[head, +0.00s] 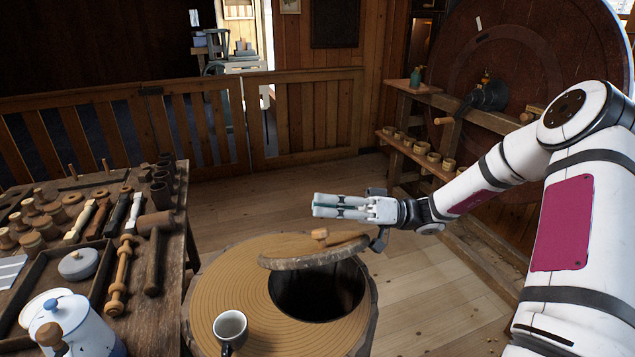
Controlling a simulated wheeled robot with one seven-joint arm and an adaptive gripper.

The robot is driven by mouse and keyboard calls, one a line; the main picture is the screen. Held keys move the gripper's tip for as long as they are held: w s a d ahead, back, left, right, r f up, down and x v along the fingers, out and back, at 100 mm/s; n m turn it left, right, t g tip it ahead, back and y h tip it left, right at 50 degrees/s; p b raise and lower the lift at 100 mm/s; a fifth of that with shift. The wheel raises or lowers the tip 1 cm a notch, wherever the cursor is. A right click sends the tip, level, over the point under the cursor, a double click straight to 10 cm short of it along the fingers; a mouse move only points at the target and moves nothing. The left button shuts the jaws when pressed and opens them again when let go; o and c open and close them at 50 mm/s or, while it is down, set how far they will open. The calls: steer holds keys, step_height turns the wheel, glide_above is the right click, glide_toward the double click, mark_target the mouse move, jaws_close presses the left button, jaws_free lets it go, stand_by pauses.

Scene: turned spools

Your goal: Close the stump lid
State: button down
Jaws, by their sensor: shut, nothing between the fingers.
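The stump (228,269) stands in front of me with a round dark hole (318,294) in its top. The stump lid (315,253) is a wooden disc with a small knob (320,235). It is raised and tilted over the far part of the hole, leaving the near part uncovered. My gripper (316,206) is above and behind the lid, pointing left, with its fingers together and empty. It appears apart from the knob. Whether any part of my wrist touches the lid's right edge I cannot tell.
A grey mug (230,328) stands on the stump's near left, close to the hole. A workbench (180,238) with turned spools, tools and a white-and-blue pot (80,328) is at the left. A shelf with small cups (420,147) is behind my arm. Floor is clear behind the stump.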

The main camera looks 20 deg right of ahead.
mark_target(340, 245)
steer(key=s+f+n+g, duration=0.1)
steer(key=s+f+n, duration=0.4)
steer(key=shift+s+f+g+y+b, duration=0.15)
steer(key=shift+s+g+y+b, duration=0.15)
steer(key=shift+g+y, duration=0.1)
steer(key=shift+s+f+n, duration=0.4)
steer(key=shift+f+n, duration=0.25)
steer(key=shift+n, duration=0.15)
